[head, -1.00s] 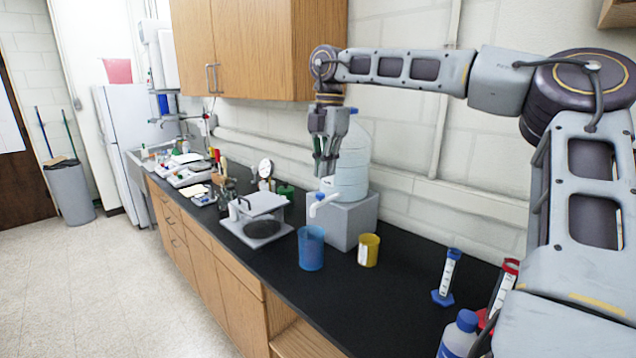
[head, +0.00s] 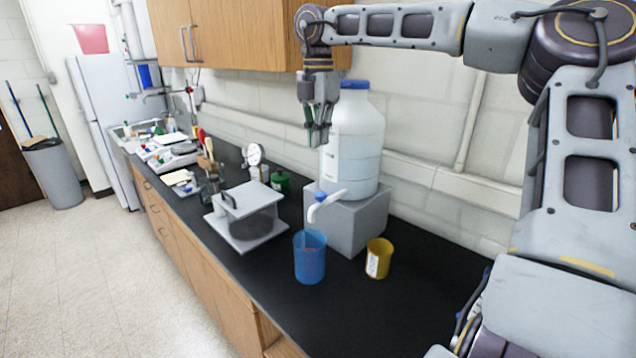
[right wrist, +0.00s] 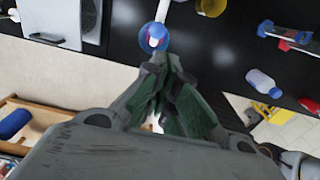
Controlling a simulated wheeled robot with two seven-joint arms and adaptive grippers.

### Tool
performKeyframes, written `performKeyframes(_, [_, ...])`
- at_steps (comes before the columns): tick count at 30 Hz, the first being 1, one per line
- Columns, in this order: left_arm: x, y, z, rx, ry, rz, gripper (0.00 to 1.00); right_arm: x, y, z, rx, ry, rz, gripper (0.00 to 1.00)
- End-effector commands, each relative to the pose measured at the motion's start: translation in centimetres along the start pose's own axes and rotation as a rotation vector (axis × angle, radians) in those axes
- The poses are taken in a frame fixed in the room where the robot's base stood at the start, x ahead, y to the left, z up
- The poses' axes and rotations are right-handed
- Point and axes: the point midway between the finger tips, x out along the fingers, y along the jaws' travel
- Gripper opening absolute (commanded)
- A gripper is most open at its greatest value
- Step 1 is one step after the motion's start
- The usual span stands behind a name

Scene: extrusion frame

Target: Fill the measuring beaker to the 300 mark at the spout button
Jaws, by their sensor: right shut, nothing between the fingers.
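The blue measuring beaker (head: 309,264) stands upright on the black counter, below the white spout (head: 327,204) of a large jug (head: 353,145). A small blue part (head: 320,196), likely the button, tops the spout. The jug stands on a grey block (head: 361,220). I cannot read the beaker's marks or tell its liquid level. My right gripper (head: 318,141) is shut and empty, above the spout and in front of the jug. In the right wrist view its fingers (right wrist: 157,72) point toward the beaker (right wrist: 145,42) and spout (right wrist: 164,10). My left gripper is not in view.
A yellow cup (head: 379,259) stands right of the beaker. A grey scale-like device (head: 246,224) stands left of it, with a green container (head: 280,181) behind. A white bottle (right wrist: 262,82) shows in the right wrist view. The cabinet (head: 235,32) hangs above.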

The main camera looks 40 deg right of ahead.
Motion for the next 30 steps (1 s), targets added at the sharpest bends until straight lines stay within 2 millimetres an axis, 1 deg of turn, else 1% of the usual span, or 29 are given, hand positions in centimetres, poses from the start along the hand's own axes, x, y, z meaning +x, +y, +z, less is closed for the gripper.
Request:
performKeyframes(12, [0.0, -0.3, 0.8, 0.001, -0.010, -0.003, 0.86, 0.0, 0.0, 0.0, 0.000, 0.000, -0.001, 0.00])
performKeyframes(17, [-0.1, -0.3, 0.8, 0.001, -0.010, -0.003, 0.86, 0.4, 0.0, 0.0, 0.000, 0.000, -0.002, 0.00])
performKeyframes(23, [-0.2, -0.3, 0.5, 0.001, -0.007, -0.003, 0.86, 1.9, 0.0, 0.0, -0.001, 0.001, -0.002, 0.00])
performKeyframes(30, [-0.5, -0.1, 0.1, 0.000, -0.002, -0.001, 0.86, 4.8, -0.1, 0.0, 0.000, 0.001, -0.003, 0.00])
